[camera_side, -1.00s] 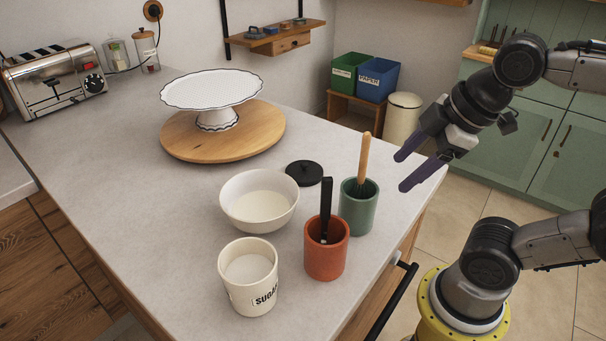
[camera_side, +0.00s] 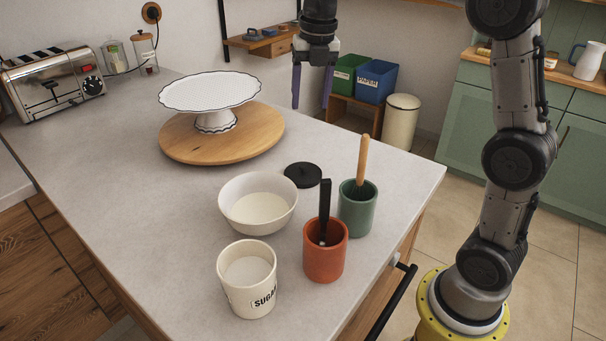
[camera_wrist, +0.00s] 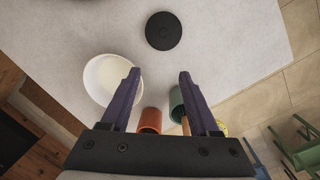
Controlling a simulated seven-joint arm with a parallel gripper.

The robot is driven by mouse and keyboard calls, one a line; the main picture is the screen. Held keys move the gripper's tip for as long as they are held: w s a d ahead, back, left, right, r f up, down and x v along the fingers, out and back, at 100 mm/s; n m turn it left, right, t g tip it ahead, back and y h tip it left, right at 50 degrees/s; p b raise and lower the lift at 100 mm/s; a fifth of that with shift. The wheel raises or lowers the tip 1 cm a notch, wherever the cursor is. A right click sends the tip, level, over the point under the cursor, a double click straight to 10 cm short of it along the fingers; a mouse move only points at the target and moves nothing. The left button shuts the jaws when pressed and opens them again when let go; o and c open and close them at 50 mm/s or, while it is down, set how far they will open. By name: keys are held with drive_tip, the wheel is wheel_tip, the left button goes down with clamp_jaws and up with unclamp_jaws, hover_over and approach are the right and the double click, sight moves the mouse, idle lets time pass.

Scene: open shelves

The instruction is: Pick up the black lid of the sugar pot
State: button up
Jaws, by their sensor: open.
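In the wrist view the lid (camera_wrist: 163,31) is at the top centre, beyond my fingertips. The white sugar pot (camera_side: 247,277), lettered SUGAR, stands open at the front with pale contents. My gripper (camera_side: 312,90) hangs fingers down, high above the counter and apart from the lid. In the wrist view my gripper (camera_wrist: 159,75) has its two purple fingers spread with nothing between them.
A white bowl (camera_side: 233,213) sits left of the lid. A green cup (camera_side: 357,215) with a wooden-handled tool and an orange cup (camera_side: 323,262) with a black-handled tool stand in front. A cake stand (camera_side: 211,95) on a wooden board (camera_side: 190,151) stands behind left. Counter right of the lid is clear.

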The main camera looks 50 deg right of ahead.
drive_tip(key=g, duration=0.1)
hover_over(303, 165)
wheel_tip(303, 165, down, 5)
drive_tip(key=shift+m, duration=0.3)
drive_tip(key=f, duration=0.5)
drive_tip(key=s+f, duration=0.1)
drive_tip(key=f, duration=0.2)
drive_tip(key=shift+w+f, duration=0.15)
drive_tip(key=shift+f, duration=0.95)
drive_tip(key=shift+w+f, duration=0.2)
drive_tip(key=shift+f, duration=0.85)
drive_tip(key=shift+w+f, duration=0.15)
drive_tip(key=shift+f, duration=0.95)
drive_tip(key=shift+c, duration=0.2)
clamp_jaws()
